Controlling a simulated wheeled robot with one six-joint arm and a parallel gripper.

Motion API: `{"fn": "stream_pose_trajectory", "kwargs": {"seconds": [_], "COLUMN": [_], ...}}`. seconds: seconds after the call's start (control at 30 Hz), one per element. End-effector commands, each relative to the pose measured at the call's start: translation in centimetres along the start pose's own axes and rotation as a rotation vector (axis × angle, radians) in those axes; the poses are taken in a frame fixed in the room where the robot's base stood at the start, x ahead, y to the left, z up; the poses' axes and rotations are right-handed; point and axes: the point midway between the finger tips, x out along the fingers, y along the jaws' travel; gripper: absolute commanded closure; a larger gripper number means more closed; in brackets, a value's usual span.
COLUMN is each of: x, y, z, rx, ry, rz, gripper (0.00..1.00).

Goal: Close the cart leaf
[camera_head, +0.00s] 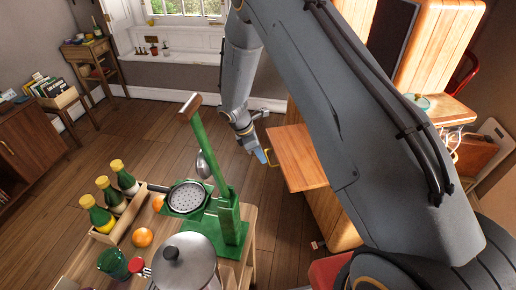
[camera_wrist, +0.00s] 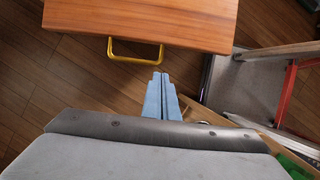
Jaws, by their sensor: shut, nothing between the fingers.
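The leaf (camera_head: 297,152) is a flat orange-brown wooden panel standing out to the left from a wooden body, partly hidden behind my arm. It looks about level. A yellow bar handle (camera_head: 269,157) is on its near-left edge. In the wrist view the leaf (camera_wrist: 140,18) fills the top, with its handle (camera_wrist: 136,59) on the edge facing my gripper. My gripper (camera_head: 264,157) has blue fingers, shut and empty, beside the handle. In the wrist view the fingertips (camera_wrist: 160,76) lie just below the handle's right corner; I cannot tell whether they touch it.
A small table left of the leaf holds a green stand (camera_head: 228,205), a steel pot (camera_head: 185,264), a bottle crate (camera_head: 108,236) and oranges. A red-framed item (camera_wrist: 290,90) is right of my gripper in the wrist view. Wooden floor (camera_head: 150,130) is open at the left.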

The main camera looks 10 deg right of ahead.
Motion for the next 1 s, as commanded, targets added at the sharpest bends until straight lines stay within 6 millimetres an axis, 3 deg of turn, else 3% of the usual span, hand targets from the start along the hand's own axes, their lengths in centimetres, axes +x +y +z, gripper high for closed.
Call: {"fn": "stream_pose_trajectory", "kwargs": {"seconds": [0.2, 0.5, 1.0], "x": [3.3, 4.3, 4.5], "y": [-0.2, -0.1, 0.0], "z": [0.5, 3.5, 3.7], "rx": [0.003, 0.002, -0.002], "ry": [0.0, 0.002, 0.002], "rz": [-0.003, 0.0, 0.001], "gripper": [1.0, 1.0, 1.0]}}
